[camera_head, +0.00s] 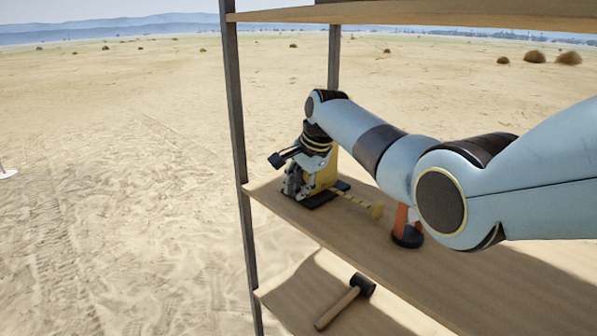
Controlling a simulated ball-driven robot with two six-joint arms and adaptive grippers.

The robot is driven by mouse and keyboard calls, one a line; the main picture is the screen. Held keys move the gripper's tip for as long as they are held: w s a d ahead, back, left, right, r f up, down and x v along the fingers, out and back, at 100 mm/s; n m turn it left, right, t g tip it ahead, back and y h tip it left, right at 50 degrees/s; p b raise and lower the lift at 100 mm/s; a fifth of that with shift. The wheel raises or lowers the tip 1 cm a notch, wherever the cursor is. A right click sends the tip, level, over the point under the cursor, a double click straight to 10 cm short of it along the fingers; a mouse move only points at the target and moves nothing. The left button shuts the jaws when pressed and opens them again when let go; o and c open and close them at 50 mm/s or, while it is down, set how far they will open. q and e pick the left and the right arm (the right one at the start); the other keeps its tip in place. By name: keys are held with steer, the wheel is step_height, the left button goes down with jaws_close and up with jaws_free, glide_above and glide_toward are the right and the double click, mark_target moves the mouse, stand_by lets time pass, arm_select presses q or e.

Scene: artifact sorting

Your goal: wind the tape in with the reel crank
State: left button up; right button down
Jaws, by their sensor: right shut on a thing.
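The tape reel (328,172) is a yellow housing on a black base, standing on the wooden shelf. Its yellow tape (357,200) with dark marks lies drawn out to the right along the shelf, ending in a wider yellow tab (377,211). My right gripper (293,187) points down at the left side of the reel and is shut on a part there. The part appears to be the reel crank, mostly hidden by the gripper. My left gripper is not in view.
An orange and black object (407,237) stands on the same shelf, partly hidden behind my right arm. A mallet (345,302) lies on the lower shelf (300,290). A dark shelf post (240,150) rises left of the reel. An upper shelf (430,12) hangs above.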

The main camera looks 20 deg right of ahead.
steer(key=shift+f+t+y+p, duration=0.3)
steer(key=shift+f+t+p, duration=0.25)
steer(key=shift+t, duration=0.45)
steer(key=shift+w+a+f+t+y+b, duration=0.1)
steer(key=shift+w+f+t+y+b, duration=0.3)
steer(key=shift+t, duration=0.5)
steer(key=shift+f, duration=0.1)
steer(key=c, duration=1.3)
jaws_free()
steer(key=shift+c, duration=0.2)
steer(key=v, duration=1.2)
steer(key=shift+s+f, duration=0.1)
steer(key=shift+s, duration=0.05)
